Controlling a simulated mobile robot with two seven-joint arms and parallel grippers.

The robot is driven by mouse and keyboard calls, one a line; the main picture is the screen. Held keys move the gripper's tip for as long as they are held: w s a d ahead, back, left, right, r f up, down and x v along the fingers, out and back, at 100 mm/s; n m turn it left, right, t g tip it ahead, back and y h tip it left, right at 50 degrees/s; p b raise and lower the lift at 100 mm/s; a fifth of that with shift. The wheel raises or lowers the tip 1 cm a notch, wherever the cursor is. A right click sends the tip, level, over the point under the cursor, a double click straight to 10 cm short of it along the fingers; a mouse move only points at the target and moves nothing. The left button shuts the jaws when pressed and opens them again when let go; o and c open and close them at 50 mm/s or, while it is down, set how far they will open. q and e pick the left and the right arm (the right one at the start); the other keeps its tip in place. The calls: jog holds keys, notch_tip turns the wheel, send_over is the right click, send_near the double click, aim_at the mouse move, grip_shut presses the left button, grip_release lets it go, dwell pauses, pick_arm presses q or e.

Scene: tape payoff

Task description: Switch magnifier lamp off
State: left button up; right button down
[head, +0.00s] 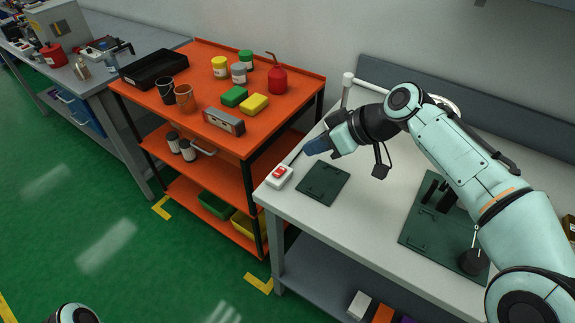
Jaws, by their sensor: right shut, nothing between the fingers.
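A white switch box (279,177) with a red rocker sits at the left edge of the white-topped workbench (290,207). Whether the rocker is pressed on or off is too small to tell. The magnifier lamp (347,88) has a white post and arm at the back of the bench. Most of its head is hidden behind my right arm. My right gripper (309,148) is shut and empty, up and to the right of the switch box in the picture, apart from it. My left gripper is not in view.
Dark green mats (323,183) lie on the bench, the larger with a black fixture (436,192). Left of the bench stands an orange cart (190,62) with cups, cans, sponges and a red oil can (277,80).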

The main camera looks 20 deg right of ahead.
jog(key=b, duration=0.1)
send_over(278, 176)
jog(key=d, duration=0.1)
jog(key=f, duration=0.5)
jog(key=s+f, duration=0.1)
jog(key=f, duration=0.1)
jog(key=shift+d+f, duration=0.15)
jog(key=shift+f, duration=0.05)
notch_tip(278, 176, down, 2)
jog(key=shift+s+f+b, duration=0.1)
jog(key=shift+f+b, duration=0.15)
jog(key=shift+b, duration=0.1)
jog(key=shift+f, duration=0.55)
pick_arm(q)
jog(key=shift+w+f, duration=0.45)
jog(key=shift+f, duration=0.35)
pick_arm(e)
jog(key=shift+s, duration=0.1)
